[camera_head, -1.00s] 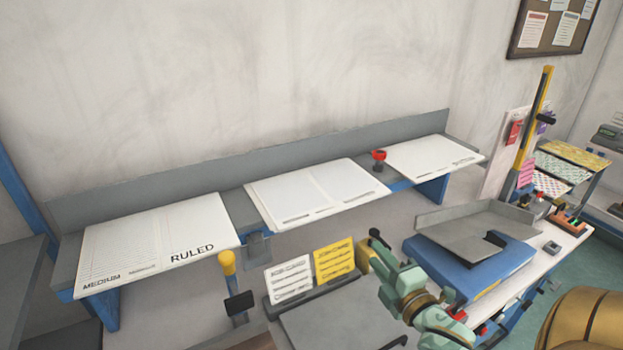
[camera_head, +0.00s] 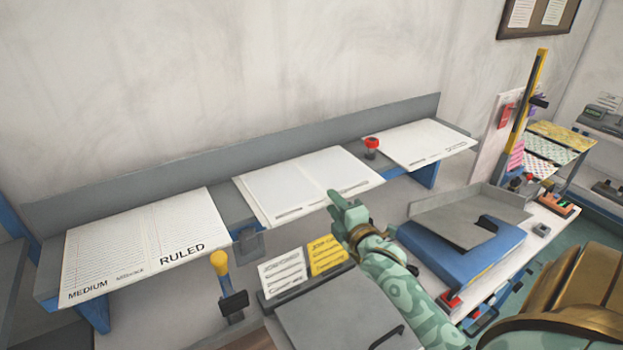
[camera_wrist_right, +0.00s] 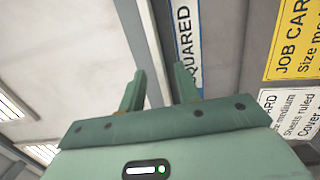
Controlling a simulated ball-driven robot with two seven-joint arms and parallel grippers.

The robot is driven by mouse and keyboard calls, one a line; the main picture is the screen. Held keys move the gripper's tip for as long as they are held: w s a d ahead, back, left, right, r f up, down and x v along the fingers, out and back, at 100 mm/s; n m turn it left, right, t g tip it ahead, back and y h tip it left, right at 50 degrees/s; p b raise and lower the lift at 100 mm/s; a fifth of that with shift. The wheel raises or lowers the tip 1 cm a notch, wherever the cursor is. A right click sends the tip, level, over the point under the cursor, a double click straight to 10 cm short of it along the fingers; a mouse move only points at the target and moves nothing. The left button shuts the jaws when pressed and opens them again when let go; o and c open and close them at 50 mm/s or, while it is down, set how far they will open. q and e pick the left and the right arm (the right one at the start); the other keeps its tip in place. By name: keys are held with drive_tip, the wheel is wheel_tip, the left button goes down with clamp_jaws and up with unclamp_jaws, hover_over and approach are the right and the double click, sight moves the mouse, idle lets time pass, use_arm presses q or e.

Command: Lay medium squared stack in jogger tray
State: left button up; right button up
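The middle white stack (camera_head: 305,188) lies on the grey sloped shelf. A "SQUARED" label (camera_wrist_right: 186,35) is readable in the right wrist view, beyond the fingers. My right gripper (camera_head: 345,203) is at the front edge of the middle stack, partly overlapping it in the head view; I cannot tell whether it touches. Its two fingers stand apart with nothing held between them in the right wrist view (camera_wrist_right: 161,85). The jogger tray (camera_head: 455,222) is grey with raised back and side walls, empty, on a blue base at the right. My left gripper is out of view.
A ruled medium stack (camera_head: 145,245) lies left and another white stack (camera_head: 420,143) right on the shelf. A red-topped stamp (camera_head: 371,146) stands between the middle and right stacks. White and yellow cards (camera_head: 327,256) and a yellow-topped lever (camera_head: 220,263) are in front.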

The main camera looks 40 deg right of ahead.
sight(326, 196)
drive_tip(key=w, duration=0.4)
drive_tip(key=shift+d+f, duration=0.1)
drive_tip(key=shift+d, duration=0.2)
drive_tip(key=shift+s, duration=0.15)
drive_tip(key=shift+c, duration=1)
clamp_jaws()
drive_tip(key=shift+r, duration=0.2)
